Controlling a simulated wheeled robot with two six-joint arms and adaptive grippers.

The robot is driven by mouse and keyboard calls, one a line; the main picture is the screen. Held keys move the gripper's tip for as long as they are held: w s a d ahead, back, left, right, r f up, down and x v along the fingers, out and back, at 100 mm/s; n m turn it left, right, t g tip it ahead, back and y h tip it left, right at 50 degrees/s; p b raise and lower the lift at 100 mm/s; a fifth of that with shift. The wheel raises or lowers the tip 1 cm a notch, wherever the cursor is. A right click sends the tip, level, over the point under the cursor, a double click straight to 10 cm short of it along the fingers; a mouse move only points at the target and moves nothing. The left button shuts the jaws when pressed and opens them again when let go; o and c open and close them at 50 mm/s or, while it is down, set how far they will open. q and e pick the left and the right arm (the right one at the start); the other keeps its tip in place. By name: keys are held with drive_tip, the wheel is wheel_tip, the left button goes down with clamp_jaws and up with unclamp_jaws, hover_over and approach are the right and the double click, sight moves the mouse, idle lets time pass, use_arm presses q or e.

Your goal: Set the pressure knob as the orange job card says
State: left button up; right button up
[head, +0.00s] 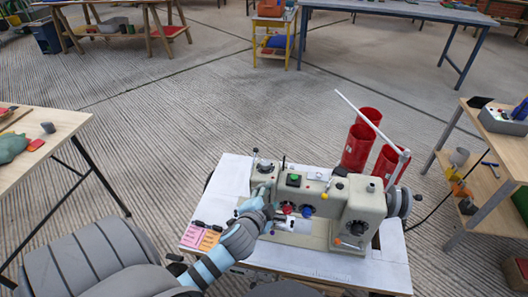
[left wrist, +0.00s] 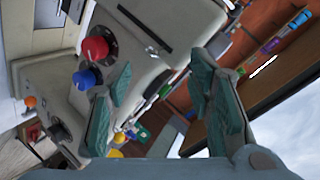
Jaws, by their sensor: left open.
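A beige sewing machine (head: 340,205) stands on a white-topped table. A red knob (left wrist: 95,48) and a blue knob (left wrist: 85,77) sit on its face; in the head view the red knob (head: 287,208) and blue knob (head: 307,211) are small beside my gripper. A black dial (head: 357,228) is further right. I cannot read which is the pressure knob. An orange card (head: 209,240) lies beside a pink card (head: 192,236) at the table's left; their text is unreadable. My left gripper (head: 264,191) is open and empty, close to the machine's left front; its fingers (left wrist: 160,72) are apart from the knobs.
Red thread cones (head: 369,138) and a white rod (head: 372,126) rise behind the machine, with a handwheel (head: 401,202) at its right. A wooden bench (head: 5,165) is at left, and a shelf unit with a control box (head: 500,120) at right. Open floor lies beyond.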

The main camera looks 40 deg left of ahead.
use_arm(q)
drive_tip(key=w+d+r+m+t+h, duration=0.35)
drive_tip(key=w+r+m+h, duration=0.3)
drive_tip(key=r+m, duration=0.45)
drive_tip(key=w+d+r+m+t+h, duration=0.2)
drive_tip(key=w+r+m+t+h, duration=0.4)
drive_tip(key=r+m, duration=0.5)
drive_tip(key=m+g+y+b, duration=0.2)
drive_tip(key=m+g+y, duration=0.3)
drive_tip(key=m+g, duration=1.3)
approach(266, 162)
drive_tip(key=shift+n+g, duration=0.35)
drive_tip(key=shift+n, duration=0.35)
drive_tip(key=b+x, duration=0.3)
drive_tip(key=x, duration=0.5)
drive_tip(key=shift+w, duration=0.2)
drive_tip(key=shift+w+f, duration=0.15)
drive_tip(key=shift+f, duration=0.2)
use_arm(e)
drive_tip(key=f, duration=0.1)
drive_tip(key=d+f, duration=0.1)
drive_tip(key=f, duration=0.1)
drive_tip(key=w+f, duration=0.1)
drive_tip(key=f, duration=0.1)
drive_tip(key=shift+d+f, duration=0.2)
drive_tip(key=shift+d, duration=0.15)
use_arm(q)
drive_tip(key=shift+h, duration=0.25)
drive_tip(key=shift+c, duration=0.3)
